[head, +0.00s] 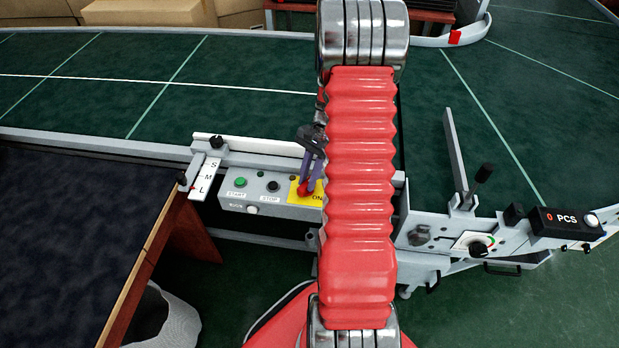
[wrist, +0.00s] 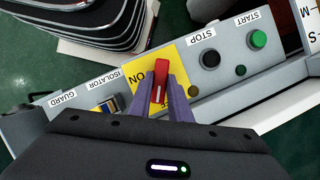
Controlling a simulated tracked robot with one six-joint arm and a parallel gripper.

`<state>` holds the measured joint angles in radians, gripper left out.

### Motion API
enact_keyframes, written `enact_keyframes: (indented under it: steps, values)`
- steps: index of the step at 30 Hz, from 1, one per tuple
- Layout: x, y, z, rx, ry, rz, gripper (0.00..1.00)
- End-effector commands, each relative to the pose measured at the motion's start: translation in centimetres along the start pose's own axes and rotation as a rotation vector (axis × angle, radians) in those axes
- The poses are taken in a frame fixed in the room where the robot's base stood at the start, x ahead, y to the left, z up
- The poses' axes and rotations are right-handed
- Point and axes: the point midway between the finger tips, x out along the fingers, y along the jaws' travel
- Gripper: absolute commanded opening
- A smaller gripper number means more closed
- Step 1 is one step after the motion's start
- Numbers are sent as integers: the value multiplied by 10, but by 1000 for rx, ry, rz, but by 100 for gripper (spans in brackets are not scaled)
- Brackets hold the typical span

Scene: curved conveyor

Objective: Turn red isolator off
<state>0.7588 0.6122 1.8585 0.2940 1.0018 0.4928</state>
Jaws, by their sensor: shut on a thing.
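The red isolator handle (wrist: 160,70) stands on a yellow plate (wrist: 139,92) on the grey control box. In the wrist view the plate's ON label reads upside down beside the handle. My gripper (wrist: 161,86) has its two purple fingers closed on either side of the handle. In the head view my gripper (head: 312,165) reaches down to the box, and the red handle (head: 303,189) shows at its tips on the yellow plate (head: 313,198). My red arm hides the right part of the box there.
The green START button (wrist: 258,39) and black STOP button (wrist: 210,59) sit beside the isolator. The GUARD and ISOLATOR labels lie on its other side. The green conveyor (head: 220,95) runs behind. A counter (head: 565,222) reading 0 PCS is at right; a dark table (head: 60,230) is at left.

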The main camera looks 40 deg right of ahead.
Motion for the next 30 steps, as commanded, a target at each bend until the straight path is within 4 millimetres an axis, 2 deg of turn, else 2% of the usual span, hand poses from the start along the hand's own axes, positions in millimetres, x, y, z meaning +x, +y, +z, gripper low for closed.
enact_keyframes:
  steps: [1,15,30]
  values:
    - [-3,-5,-1,-44,8,9,0]
    - [-3,-9,0,-404,9,158,0]
    - [-3,-10,0,-515,11,203,0]
